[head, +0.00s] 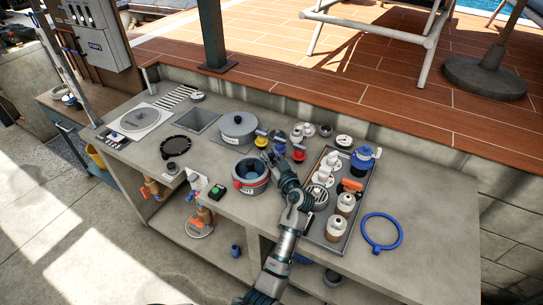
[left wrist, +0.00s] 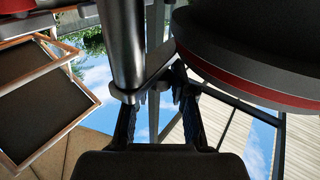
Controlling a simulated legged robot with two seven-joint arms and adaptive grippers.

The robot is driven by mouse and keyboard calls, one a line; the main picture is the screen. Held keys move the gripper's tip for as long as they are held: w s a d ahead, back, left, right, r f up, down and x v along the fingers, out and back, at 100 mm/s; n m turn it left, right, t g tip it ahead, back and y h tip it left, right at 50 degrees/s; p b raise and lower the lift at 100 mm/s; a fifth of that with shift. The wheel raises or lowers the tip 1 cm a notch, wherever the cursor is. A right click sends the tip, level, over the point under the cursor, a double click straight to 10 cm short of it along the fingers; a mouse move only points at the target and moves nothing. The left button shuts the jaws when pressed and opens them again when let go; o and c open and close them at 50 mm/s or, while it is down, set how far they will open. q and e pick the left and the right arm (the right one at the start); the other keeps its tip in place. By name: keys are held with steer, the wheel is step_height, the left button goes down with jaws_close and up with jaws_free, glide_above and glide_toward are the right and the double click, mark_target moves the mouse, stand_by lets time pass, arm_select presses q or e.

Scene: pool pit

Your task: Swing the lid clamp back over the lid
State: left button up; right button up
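My left gripper (head: 272,158) is beside the open-looking grey pot (head: 250,186), at its upper right. The pot has a red ring and some blue inside its mouth. A grey round lidded vessel (head: 238,128) with a knob stands just behind it. In the left wrist view, a large dark round body with a red band (left wrist: 265,92) is at upper right. A metal post (left wrist: 122,45) with a flat bar (left wrist: 152,74) is ahead of my left gripper (left wrist: 160,98). Its fingers are apart. I cannot tell which part is the lid clamp. My right gripper is not in view.
A grey tray (head: 338,228) with white and orange fittings and a blue-topped part lies to the right. A blue ring (head: 382,232) lies on the bare right counter (head: 440,235).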

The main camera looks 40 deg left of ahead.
mark_target(271, 155)
arm_select(q)
steer(key=o, duration=0.3)
steer(key=shift+w+f, duration=0.15)
steer(key=shift+f, duration=0.05)
steer(key=shift+r, duration=0.1)
steer(key=shift+r, duration=0.25)
step_height(271, 155, up, 9)
steer(key=shift+r, duration=0.2)
